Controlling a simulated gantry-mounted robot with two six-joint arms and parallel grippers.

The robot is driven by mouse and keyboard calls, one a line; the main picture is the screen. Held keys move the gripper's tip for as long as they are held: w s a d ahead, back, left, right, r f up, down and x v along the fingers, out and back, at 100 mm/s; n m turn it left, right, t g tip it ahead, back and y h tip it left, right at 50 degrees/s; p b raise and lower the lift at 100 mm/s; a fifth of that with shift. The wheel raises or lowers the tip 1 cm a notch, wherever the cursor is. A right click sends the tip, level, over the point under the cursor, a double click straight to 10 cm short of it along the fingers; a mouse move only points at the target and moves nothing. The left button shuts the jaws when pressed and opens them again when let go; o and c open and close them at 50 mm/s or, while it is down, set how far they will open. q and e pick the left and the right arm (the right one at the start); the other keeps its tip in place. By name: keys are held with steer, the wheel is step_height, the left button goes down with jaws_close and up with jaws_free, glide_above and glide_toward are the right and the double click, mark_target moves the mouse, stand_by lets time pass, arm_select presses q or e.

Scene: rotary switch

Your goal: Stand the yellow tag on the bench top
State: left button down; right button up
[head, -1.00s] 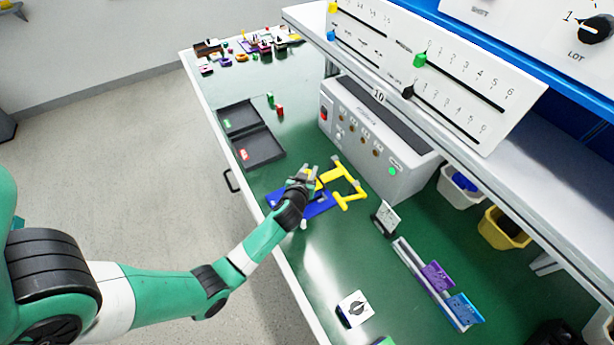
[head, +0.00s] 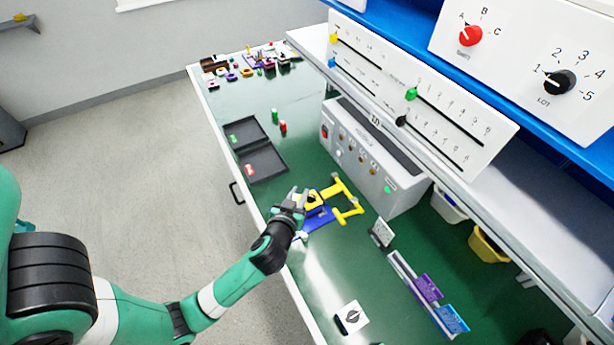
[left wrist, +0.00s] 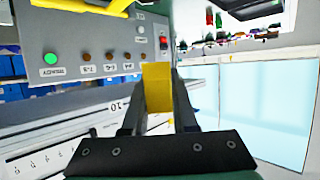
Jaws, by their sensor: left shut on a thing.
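My left gripper (head: 297,196) is shut on the yellow tag (left wrist: 157,88), which stands up between the two fingers in the left wrist view. In the head view the gripper is over the front part of the green bench top (head: 318,262), next to a blue item and a yellow frame. The tag is hard to make out there. I cannot tell whether its lower edge touches anything. My right gripper is not in view.
A blue item (head: 320,219) and a yellow frame (head: 350,212) lie beside the gripper. A grey box (head: 392,192) stands behind. A rail holds a purple tag (head: 428,288) and a blue tag (head: 452,319). A black tray (head: 265,163) lies left.

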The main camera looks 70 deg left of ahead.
mark_target(296, 199)
arm_select(q)
steer(key=p+v, duration=0.2)
steer(key=v, duration=0.1)
steer(key=shift+r, duration=0.35)
steer(key=shift+s+d, duration=0.25)
steer(key=shift+s, duration=0.05)
steer(key=shift+f, duration=0.1)
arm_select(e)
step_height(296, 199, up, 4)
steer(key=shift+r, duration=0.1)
